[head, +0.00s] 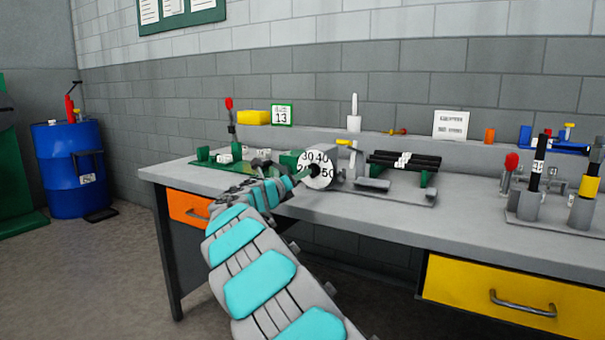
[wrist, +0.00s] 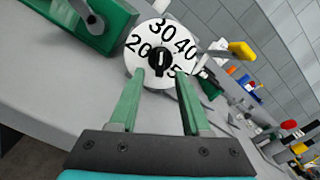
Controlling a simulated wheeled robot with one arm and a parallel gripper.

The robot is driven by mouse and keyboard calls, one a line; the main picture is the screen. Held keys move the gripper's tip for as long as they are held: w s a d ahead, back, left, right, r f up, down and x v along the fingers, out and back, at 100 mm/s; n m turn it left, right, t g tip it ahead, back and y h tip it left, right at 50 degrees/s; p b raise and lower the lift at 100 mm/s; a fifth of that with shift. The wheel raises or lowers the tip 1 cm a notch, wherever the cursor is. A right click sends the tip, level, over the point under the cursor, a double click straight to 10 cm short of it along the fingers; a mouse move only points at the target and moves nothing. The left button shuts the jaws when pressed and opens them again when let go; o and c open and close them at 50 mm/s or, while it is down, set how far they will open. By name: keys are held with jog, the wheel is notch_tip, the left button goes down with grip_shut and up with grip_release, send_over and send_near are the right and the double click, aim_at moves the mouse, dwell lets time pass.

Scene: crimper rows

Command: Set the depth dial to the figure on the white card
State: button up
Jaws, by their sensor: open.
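The depth dial (head: 320,160) is a white disc on the machine at the bench's left part, with black figures 20, 30, 40 and 50 showing. In the wrist view the dial (wrist: 163,36) has a dark centre knob (wrist: 158,62). My gripper (wrist: 160,75) is open, its green fingertips just below and to either side of the knob; I cannot tell whether they touch it. Which figure is set is unclear. A white card (head: 451,124) stands on the back ledge; its small print is unreadable. A separate green-framed card (head: 281,115) shows 13.
A green block (wrist: 95,22) sits left of the dial, and a yellow-tipped lever (wrist: 242,49) is to its right. On the bench (head: 390,222) are black rollers (head: 404,161) and a rack of upright tools (head: 545,205). A yellow block (head: 253,117) lies on the ledge.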

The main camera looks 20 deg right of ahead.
jog(key=shift+x, duration=2.45)
grip_shut()
